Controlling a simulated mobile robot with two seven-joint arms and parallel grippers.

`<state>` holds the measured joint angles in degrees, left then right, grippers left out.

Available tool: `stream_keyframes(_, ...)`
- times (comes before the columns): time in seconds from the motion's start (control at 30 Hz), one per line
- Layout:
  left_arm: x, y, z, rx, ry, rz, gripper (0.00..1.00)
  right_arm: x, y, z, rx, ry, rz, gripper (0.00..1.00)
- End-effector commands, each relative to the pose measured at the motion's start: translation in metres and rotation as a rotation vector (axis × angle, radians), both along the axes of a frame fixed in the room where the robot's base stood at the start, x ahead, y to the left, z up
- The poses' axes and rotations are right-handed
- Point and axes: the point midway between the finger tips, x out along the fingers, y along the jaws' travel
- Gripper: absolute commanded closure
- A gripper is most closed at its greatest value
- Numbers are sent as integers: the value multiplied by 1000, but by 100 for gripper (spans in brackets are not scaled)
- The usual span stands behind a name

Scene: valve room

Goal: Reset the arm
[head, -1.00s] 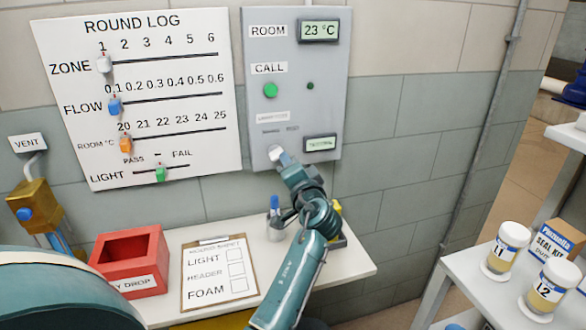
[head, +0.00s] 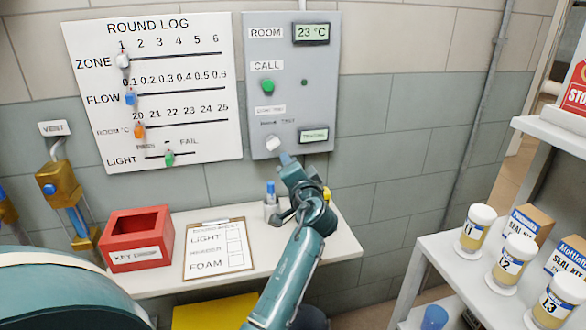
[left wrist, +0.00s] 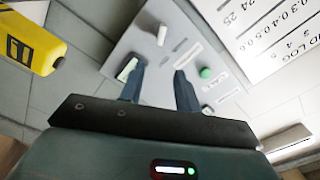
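The grey wall panel (head: 318,90) carries a white knob or switch (head: 272,144) at its lower left, under a small label. It also has a green CALL button (head: 267,87), a 23 °C display and a small lower display (head: 314,134). My left gripper (head: 284,158) is just below and right of the white knob in the head view. In the left wrist view its two fingers (left wrist: 158,78) are apart with nothing between them. The white knob (left wrist: 161,35) stands beyond the fingertips there, seemingly untouched. My right gripper is not in view.
The round log board (head: 150,95) with sliders hangs left of the panel. Below are a red key drop box (head: 137,240), a clipboard (head: 214,250) and a cup with a blue-topped item. A shelf with jars (head: 513,262) stands right. A yellow object (left wrist: 30,42) shows in the left wrist view.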

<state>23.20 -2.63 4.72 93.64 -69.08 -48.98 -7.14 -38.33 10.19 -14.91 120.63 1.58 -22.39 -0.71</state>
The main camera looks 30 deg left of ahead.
Motion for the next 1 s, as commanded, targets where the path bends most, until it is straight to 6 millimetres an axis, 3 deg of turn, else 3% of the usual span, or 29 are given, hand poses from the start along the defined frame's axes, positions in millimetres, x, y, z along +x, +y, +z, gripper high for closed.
stream_keyframes(0.77,0,2,0,0,0,-1,67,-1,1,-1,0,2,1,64)
stream_keyframes(0.87,-2,-2,-11,-13,10,-28,67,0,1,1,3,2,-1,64)
stream_keyframes(0.97,-11,-16,-45,-67,37,-110,67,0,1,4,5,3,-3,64)
stream_keyframes(1.0,-18,-27,-65,-104,54,-163,67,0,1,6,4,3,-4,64)
